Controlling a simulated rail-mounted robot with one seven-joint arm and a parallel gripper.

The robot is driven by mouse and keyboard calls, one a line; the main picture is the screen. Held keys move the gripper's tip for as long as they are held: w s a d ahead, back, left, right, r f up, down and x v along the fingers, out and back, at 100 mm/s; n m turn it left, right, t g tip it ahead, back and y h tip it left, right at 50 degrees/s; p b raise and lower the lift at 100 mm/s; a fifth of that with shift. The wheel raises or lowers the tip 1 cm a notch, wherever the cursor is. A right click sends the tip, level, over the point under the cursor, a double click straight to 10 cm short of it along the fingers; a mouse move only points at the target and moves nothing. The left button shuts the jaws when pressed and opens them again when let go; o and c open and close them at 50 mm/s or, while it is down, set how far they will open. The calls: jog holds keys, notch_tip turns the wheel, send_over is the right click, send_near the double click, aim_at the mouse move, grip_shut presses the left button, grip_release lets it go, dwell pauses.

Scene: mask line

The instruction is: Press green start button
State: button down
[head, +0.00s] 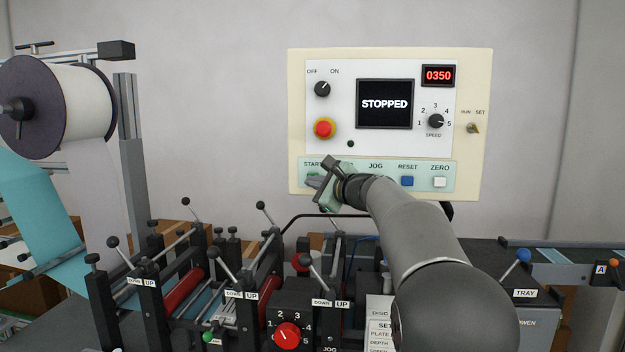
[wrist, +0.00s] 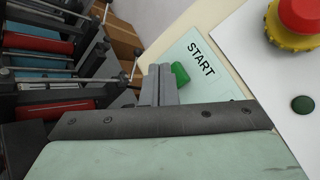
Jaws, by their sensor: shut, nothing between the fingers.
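The green start button (wrist: 180,73) shows in the wrist view, under the START label on the pale green strip of the control panel (head: 484,120). In the head view my gripper covers most of the button. My gripper (head: 314,182) is shut and empty in front of the panel's lower left. In the wrist view its closed fingertips (wrist: 160,72) are just left of the button, overlapping its edge in the picture. I cannot tell whether they touch it. The panel screen (head: 384,104) reads STOPPED.
A red and yellow emergency knob (head: 324,128) sits above the START label. Blue reset (head: 407,181) and white zero (head: 439,182) buttons are to the right. Below the panel are machine levers, red rollers and a red dial (head: 287,336). A large white roll (head: 75,102) stands at left.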

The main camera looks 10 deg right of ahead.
jog(key=shift+w, duration=0.1)
dwell(0.6)
jog(key=shift+w+d, duration=0.15)
jog(key=shift+w, duration=0.2)
jog(key=shift+w+d+p, duration=0.2)
jog(key=shift+w+p, duration=0.2)
jog(key=shift+w, duration=0.05)
dwell(0.7)
jog(key=shift+s, duration=0.15)
jog(key=shift+s+a+b, duration=0.3)
jog(key=shift+s+b, duration=0.4)
jog(key=shift+s, duration=0.1)
jog(key=s+b, duration=0.1)
jog(key=s+a+b, duration=0.1)
jog(key=s, duration=0.1)
jog(key=s+b, duration=0.1)
jog(key=shift+s+a, duration=0.25)
jog(key=shift+a, duration=0.15)
